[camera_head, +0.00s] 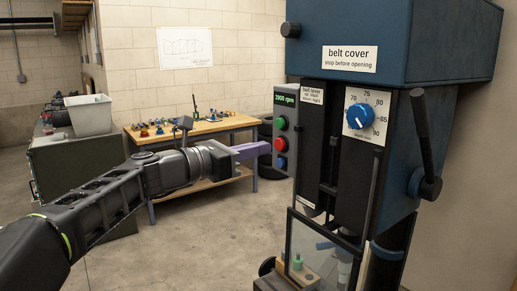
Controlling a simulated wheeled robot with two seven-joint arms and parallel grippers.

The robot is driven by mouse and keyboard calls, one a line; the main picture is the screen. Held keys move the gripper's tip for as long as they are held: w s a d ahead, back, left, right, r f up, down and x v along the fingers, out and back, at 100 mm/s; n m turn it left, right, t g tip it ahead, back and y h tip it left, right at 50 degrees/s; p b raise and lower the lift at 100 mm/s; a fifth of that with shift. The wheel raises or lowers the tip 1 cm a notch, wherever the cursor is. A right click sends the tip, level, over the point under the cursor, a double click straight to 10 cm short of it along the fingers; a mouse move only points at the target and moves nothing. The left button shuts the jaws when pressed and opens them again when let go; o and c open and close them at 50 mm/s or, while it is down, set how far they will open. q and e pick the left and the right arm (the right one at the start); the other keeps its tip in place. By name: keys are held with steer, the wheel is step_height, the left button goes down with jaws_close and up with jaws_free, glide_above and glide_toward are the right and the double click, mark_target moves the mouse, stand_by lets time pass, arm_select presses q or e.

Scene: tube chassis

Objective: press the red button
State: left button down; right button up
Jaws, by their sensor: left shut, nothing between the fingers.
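The red button (280,144) sits on the control panel on the left side of the blue and black drill press (395,50), between a green button (282,122) above and a blue button (282,163) below. A display reading 1900 rpm or similar (284,99) is above them. My left gripper (268,148) comes in from the left with its purple fingers shut and empty. Its tips are just left of the red button, at nearly the same height in the picture. I cannot tell whether they touch it. My right gripper is out of view.
A wooden workbench (190,131) with small parts stands behind my left arm. A grey bin (89,114) sits on a cabinet at left.

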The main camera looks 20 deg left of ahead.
arm_select(q)
steer(key=b+v, duration=0.2)
steer(key=v, duration=0.8)
steer(key=shift+a, duration=0.2)
steer(key=shift+s+f, duration=0.1)
